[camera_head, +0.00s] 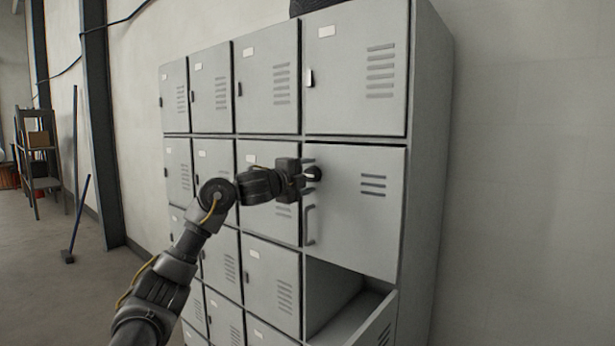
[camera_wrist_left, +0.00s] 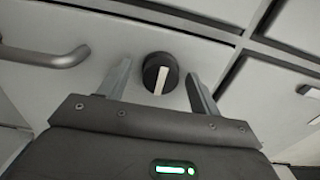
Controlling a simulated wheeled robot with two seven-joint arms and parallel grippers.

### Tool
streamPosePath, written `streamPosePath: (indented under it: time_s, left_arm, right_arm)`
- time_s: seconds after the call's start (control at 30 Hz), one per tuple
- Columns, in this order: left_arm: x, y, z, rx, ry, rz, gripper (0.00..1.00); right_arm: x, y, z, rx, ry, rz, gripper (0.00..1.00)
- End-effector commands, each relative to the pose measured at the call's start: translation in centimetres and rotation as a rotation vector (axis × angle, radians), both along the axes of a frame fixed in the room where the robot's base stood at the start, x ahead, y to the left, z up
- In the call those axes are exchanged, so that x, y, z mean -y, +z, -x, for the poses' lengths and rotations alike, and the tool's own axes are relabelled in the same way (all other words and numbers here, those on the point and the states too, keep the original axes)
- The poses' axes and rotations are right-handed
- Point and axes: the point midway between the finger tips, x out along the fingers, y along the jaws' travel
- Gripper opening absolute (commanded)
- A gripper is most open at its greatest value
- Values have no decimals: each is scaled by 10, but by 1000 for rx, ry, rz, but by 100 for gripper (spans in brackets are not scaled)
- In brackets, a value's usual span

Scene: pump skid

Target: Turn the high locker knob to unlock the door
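The high locker knob (camera_wrist_left: 160,73) is a round black knob with a white bar across its face, nearly upright in the left wrist view. It sits on a grey locker door (camera_head: 365,215) with slots and a curved handle (camera_head: 310,226) below the knob. In the head view the knob (camera_head: 314,174) is partly hidden by my left gripper (camera_head: 307,171). The left gripper is open, with one finger on each side of the knob and visible gaps between. How far the fingertips reach along the knob is hard to tell. My right gripper is not in view.
Other closed locker doors (camera_head: 352,105) surround this door above and to the left. Below it, a compartment (camera_head: 330,290) stands open, its door (camera_head: 375,325) swung outward. The floor at the left is mostly clear, with a broom (camera_head: 78,222) and a shelf (camera_head: 40,150) farther back.

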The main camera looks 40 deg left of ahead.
Motion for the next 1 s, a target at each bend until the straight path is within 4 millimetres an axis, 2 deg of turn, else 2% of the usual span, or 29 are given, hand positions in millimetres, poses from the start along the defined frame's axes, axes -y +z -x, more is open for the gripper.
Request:
streamPosePath:
  time_s: [0.07,0.33,0.67,1.0]
  left_arm:
    - [0,0,0,0,0,0,55]
    - [0,0,0,0,0,0,19]
    - [0,0,0,-2,1,-50,19]
    - [-1,1,1,-6,1,-293,19]
  right_arm:
    - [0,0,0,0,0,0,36]
    - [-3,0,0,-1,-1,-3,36]
    - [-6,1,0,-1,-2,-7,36]
    - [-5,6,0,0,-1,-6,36]
